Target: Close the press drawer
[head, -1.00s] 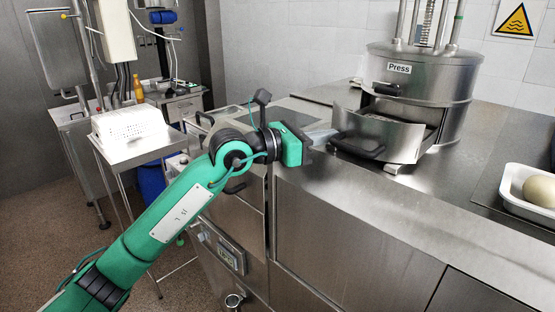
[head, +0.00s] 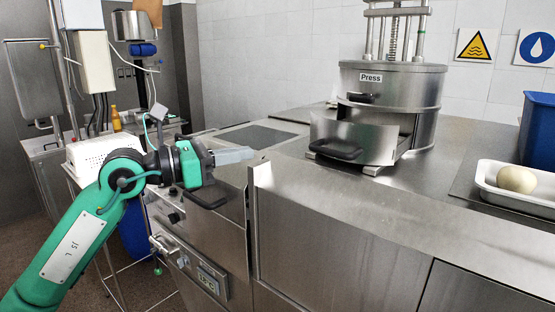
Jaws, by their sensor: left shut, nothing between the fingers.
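The press (head: 392,85) is a round steel drum with a "Press" label, standing on the steel counter. Its drawer (head: 362,140) is pulled out toward the front left, with a dark handle (head: 336,149) on its front and a dark gap behind it. My left gripper (head: 236,155) is shut and empty, left of the drawer handle and apart from it, near the counter's left part. My right gripper is not in view.
A white tray (head: 487,186) with a pale round ball (head: 516,178) sits on the counter at the right, near a blue bin (head: 538,135). A white perforated basket (head: 88,153) stands at the left behind my arm. The counter in front of the press is clear.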

